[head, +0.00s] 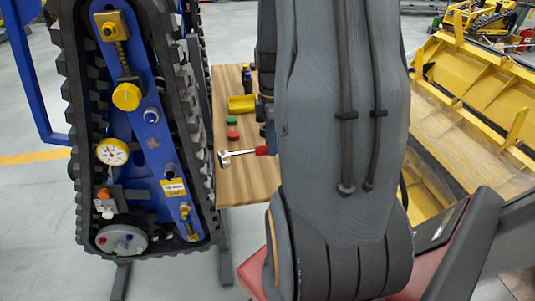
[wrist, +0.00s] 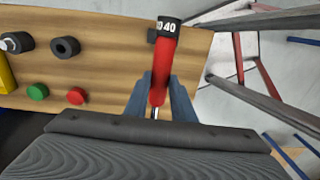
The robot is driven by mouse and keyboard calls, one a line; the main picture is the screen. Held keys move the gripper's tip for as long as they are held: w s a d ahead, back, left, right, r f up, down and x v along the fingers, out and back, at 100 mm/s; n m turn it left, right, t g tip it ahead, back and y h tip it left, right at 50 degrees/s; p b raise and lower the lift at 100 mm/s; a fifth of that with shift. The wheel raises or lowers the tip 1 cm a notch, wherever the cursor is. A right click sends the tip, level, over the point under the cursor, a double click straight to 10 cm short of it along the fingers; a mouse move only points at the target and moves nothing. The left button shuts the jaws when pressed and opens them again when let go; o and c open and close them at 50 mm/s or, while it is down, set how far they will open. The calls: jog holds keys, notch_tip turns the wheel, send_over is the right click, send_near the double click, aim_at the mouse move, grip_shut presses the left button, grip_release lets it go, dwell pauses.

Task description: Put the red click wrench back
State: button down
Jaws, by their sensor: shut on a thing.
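The red click wrench has a red handle (head: 263,150) and a silver head (head: 224,158), which points left over the wooden table in the head view. In the wrist view its red handle (wrist: 163,62) stands between my fingers, with a black end collar (wrist: 167,27) marked "40" beyond them. My gripper (wrist: 160,98) is shut on the handle. Whether the wrench touches the table is hard to tell. In the head view my arm hides most of my gripper and the handle's far end.
The wooden table (head: 240,185) also holds a green knob (head: 231,120), a red knob (head: 232,135), a yellow block (head: 241,104) and dark cylindrical parts (wrist: 65,47). A blue tracked carrier (head: 150,150) stands close on the left, yellow machinery (head: 460,75) on the right.

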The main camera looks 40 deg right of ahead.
jog(key=shift+w+f+p, duration=0.1)
jog(key=shift+f+p, duration=0.25)
jog(key=shift+f, duration=1.85)
jog(key=c, duration=1.5)
grip_release()
jog(key=shift+f, duration=0.15)
jog(key=r+b, duration=0.1)
jog(key=r, duration=0.5)
jog(key=r+b, duration=0.1)
jog(key=r, duration=0.5)
jog(key=shift+w+d+r, duration=0.15)
jog(key=shift+w+d, duration=0.05)
jog(key=s+a+f+m, duration=0.1)
jog(key=a+m, duration=0.3)
jog(key=a, duration=0.4)
jog(key=s+a+f+m+t, duration=0.1)
jog(key=a+m, duration=0.2)
jog(key=a, duration=0.5)
jog(key=s+a+f+m, duration=0.1)
jog(key=a+m, duration=0.3)
jog(key=a, duration=0.5)
jog(key=shift+f+m, duration=0.3)
jog(key=shift+f, duration=0.05)
